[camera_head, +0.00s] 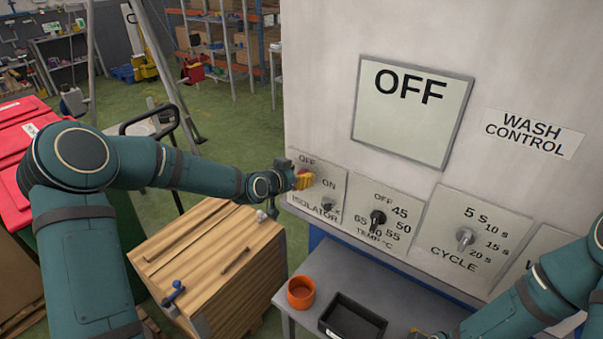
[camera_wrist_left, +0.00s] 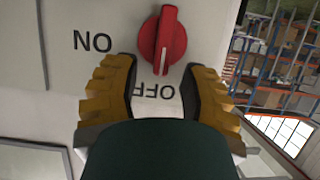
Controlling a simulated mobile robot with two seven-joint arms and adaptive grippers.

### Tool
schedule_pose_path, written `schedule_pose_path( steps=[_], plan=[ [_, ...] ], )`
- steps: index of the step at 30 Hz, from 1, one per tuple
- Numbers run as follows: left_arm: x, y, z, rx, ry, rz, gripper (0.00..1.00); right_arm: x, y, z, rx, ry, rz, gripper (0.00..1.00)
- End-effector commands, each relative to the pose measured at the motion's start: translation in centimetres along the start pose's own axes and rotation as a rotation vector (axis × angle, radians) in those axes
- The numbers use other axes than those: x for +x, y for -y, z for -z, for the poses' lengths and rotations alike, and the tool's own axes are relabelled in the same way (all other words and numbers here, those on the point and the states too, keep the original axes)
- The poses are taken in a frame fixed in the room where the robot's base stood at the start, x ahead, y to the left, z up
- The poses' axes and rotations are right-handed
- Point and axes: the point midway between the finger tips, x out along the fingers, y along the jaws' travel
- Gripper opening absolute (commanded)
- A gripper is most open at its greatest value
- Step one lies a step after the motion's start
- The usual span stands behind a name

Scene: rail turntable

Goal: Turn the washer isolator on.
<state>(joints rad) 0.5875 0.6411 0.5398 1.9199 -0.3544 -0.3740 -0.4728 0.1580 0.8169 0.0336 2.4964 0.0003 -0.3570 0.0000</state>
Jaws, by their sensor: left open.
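The isolator plate (camera_head: 327,187) is at the left of the white washer front, marked OFF, ON and ISOLATOR. Its red knob (camera_wrist_left: 162,40) shows in the left wrist view, with its white mark toward the OFF label, which appears upside down there. In the head view my gripper hides most of the knob. My left gripper (camera_head: 303,180) is at the plate. In the left wrist view its yellow fingers (camera_wrist_left: 162,68) are open, one on each side of the knob's lower end; I cannot tell whether they touch it. Of my right gripper only a yellow bit (camera_head: 416,333) shows.
The display (camera_head: 410,130) reads OFF. Temperature (camera_head: 377,220) and cycle (camera_head: 465,238) dials sit right of the isolator. Below, a grey table (camera_head: 300,325) bears an orange cup (camera_head: 301,293) and a black tray (camera_head: 352,322). A wooden crate (camera_head: 208,262) stands under my left forearm.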

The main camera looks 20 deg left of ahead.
Motion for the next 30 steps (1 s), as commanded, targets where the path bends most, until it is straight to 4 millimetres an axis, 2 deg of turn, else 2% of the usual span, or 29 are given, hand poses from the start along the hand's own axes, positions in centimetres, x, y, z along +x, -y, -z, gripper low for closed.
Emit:
schedule_pose_path(
  steps=[6,16,18,20,30],
  plan=[
    [1.6,-0.1,0.0,0.0,0.0,-0.001,0.43,-0.2,0.1,0.0,-0.001,0.0,0.0,0.43],
    [1.8,0.0,0.0,0.0,0.0,0.0,0.43,-0.2,0.1,0.0,-0.001,0.0,0.0,0.43],
    [1.8,0.0,0.0,0.0,0.0,0.0,0.18,-0.2,0.1,0.0,-0.001,0.0,0.0,0.43],
    [1.8,0.0,0.0,0.0,0.0,0.0,0.0,-0.2,0.1,0.0,-0.001,0.0,0.0,0.43],
    [1.8,0.0,-0.1,0.015,-0.001,0.007,0.0,0.2,-0.1,0.0,0.0,0.0,0.0,0.43]
  ],
)
